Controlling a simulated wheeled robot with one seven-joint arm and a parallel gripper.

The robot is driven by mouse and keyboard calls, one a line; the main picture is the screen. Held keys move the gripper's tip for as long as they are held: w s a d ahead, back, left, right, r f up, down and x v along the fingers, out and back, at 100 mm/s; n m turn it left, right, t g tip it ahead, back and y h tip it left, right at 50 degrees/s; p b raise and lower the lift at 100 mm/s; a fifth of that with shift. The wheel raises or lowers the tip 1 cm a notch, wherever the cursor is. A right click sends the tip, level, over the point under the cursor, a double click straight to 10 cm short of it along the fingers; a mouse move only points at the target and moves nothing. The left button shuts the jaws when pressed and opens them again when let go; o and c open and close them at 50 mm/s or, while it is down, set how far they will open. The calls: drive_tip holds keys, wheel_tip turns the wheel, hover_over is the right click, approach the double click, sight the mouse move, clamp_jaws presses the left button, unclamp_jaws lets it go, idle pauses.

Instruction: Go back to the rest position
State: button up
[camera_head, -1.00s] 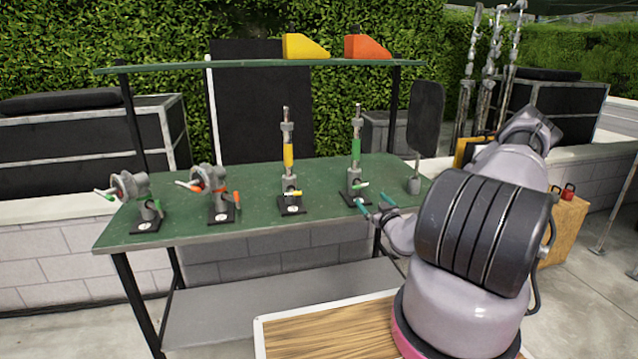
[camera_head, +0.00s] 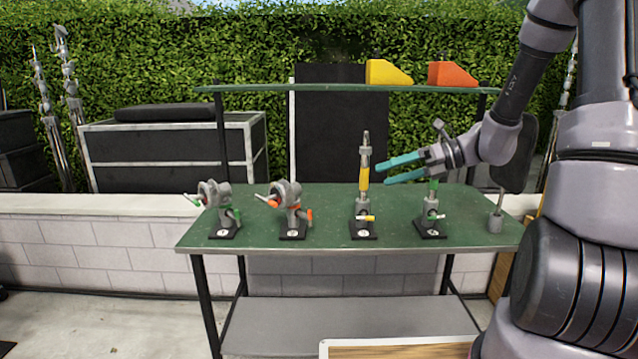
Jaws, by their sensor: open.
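My gripper (camera_head: 388,168) has two teal fingers, spread apart, with nothing between them. It points left, above the right part of the green table (camera_head: 330,203). Its fingertips are just right of the upright stand with the yellow sleeve (camera_head: 364,180) in the picture. The stand with the green part (camera_head: 432,212) is below my gripper, and its upper part is hidden behind it. I cannot tell how far the gripper is from either stand. My arm is raised and fills the right side of the view.
Two grey clamp heads, one with green handles (camera_head: 213,196) and one with orange handles (camera_head: 288,196), stand on the table's left half. A shelf (camera_head: 300,87) above holds a yellow block (camera_head: 387,73) and an orange block (camera_head: 453,74). A dark paddle (camera_head: 513,150) stands at the right.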

drive_tip(key=s+d+r+n+t+h, duration=0.2)
drive_tip(key=s+r+n+h, duration=0.3)
drive_tip(key=n, duration=0.7)
drive_tip(key=s+d+r+n+t+h, duration=0.2)
drive_tip(key=s+d+r+n+h, duration=0.3)
drive_tip(key=s+r+n, duration=0.5)
drive_tip(key=s+n+h, duration=0.1)
drive_tip(key=s+n, duration=0.1)
drive_tip(key=n, duration=0.1)
drive_tip(key=shift+s+d+r, duration=0.2)
drive_tip(key=shift+s+r, duration=0.1)
